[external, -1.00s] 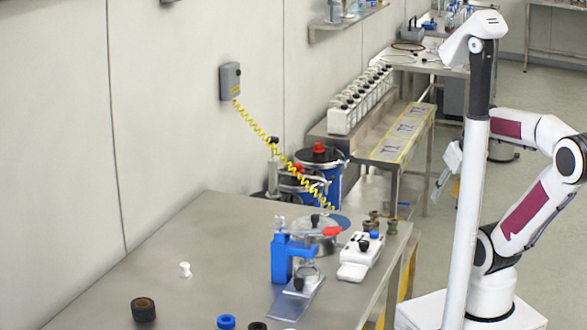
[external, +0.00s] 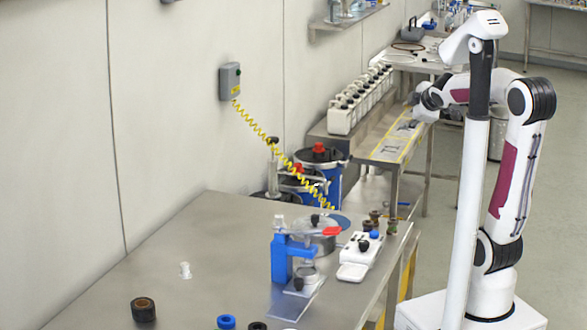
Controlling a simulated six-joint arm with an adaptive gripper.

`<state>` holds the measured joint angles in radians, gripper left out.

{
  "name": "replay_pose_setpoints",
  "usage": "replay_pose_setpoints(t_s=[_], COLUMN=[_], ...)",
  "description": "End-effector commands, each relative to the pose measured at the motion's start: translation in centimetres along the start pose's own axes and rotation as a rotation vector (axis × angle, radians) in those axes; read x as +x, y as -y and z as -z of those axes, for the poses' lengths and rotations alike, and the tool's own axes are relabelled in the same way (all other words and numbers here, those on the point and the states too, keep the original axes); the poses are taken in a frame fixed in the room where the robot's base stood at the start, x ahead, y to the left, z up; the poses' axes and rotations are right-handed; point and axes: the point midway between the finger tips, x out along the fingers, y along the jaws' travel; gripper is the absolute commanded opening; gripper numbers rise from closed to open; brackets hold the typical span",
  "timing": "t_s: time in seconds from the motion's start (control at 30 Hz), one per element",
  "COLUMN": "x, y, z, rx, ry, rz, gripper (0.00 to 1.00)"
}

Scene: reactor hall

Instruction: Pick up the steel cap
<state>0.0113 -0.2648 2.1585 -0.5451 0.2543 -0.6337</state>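I cannot make out a clear steel cap in the external view; any such small part is too small or hidden to tell. My gripper (external: 412,101) is above the far part of the side bench (external: 385,157), beside the row of white bottles. It is small and dark there, and I cannot see whether its fingers are open or shut or whether anything is between them. Dark marks lie on the bench's yellow-outlined area below it.
White bottles (external: 349,106) stand along the wall side of the bench. The steel table (external: 210,235) in front holds a blue stand (external: 281,260), a lidded pot (external: 317,236), a white device (external: 363,248), a black roll (external: 143,310) and a small white piece (external: 185,270).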

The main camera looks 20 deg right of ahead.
Motion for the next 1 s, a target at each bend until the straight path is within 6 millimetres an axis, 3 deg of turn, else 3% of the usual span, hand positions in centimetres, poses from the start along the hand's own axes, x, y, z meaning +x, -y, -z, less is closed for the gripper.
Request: replay_pose_setpoints(t_s=[0.2, 0.5, 0.77, 1.0], x=[4.2, 9.4, 13.5, 16.7], y=[-3.3, -5.5, -4.8, -2.2], z=[3.9, 9.9, 15.0, 19.1], rx=[-0.293, -0.699, -1.04, -1.337], ry=[-0.094, -0.239, -0.381, -0.531], rz=[-0.086, -0.207, -0.317, -0.429], gripper=[0.38, 0.38, 0.38, 0.38])
